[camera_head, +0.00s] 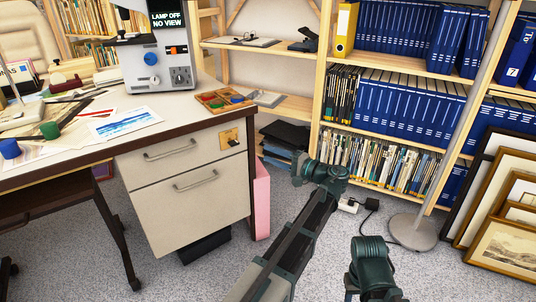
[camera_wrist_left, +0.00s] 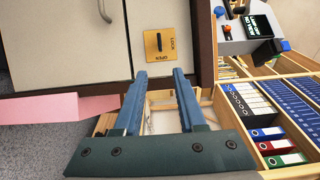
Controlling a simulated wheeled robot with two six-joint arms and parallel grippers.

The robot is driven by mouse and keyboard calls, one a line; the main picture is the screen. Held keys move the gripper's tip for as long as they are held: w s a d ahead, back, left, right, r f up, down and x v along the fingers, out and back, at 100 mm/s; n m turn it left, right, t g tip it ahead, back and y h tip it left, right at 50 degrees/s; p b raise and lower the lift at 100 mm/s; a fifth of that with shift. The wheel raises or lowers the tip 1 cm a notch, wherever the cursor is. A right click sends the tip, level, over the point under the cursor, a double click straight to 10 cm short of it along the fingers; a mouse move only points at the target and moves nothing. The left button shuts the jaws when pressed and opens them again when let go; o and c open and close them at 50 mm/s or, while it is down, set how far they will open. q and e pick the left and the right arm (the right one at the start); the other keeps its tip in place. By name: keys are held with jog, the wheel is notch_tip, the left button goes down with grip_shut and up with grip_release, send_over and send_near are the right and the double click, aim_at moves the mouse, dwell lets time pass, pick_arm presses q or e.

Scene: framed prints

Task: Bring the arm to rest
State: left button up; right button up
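My left gripper (camera_wrist_left: 159,73) shows in the left wrist view with its two blue fingers apart and nothing between them. In the head view the dark green end of my left arm (camera_head: 320,173) is out over the floor, right of the desk and apart from it. A yellow LOCK/OPEN plate with a black knob (camera_wrist_left: 159,42) is on the cabinet front beyond the fingertips; it also shows in the head view (camera_head: 230,139). Another dark green arm part (camera_head: 371,265) of mine is at the bottom, but no right gripper fingers show.
The desk's drawer cabinet (camera_head: 186,184) has both drawers shut. A grey machine (camera_head: 155,60) reading LAMP OFF NO VIEW stands on the desk. A bookshelf (camera_head: 395,75), a lamp base (camera_head: 412,232) and leaning framed prints (camera_head: 507,248) are to the right.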

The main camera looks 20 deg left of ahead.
dwell(0.3)
pick_arm(q)
jog(key=s+d+f+g+h+p, duration=0.1)
jog(key=s+d+f+h+p, duration=0.75)
jog(key=s, duration=0.55)
jog(key=s+d+f+m+g+h+p, duration=0.25)
jog(key=s+d+h, duration=0.55)
jog(key=s+d, duration=0.5)
notch_tip(320, 180, up, 37)
jog(key=d+n+p, duration=0.1)
jog(key=p, duration=3.6)
jog(key=shift+w+d, duration=0.15)
jog(key=shift+w, duration=0.3)
jog(key=shift+o, duration=0.3)
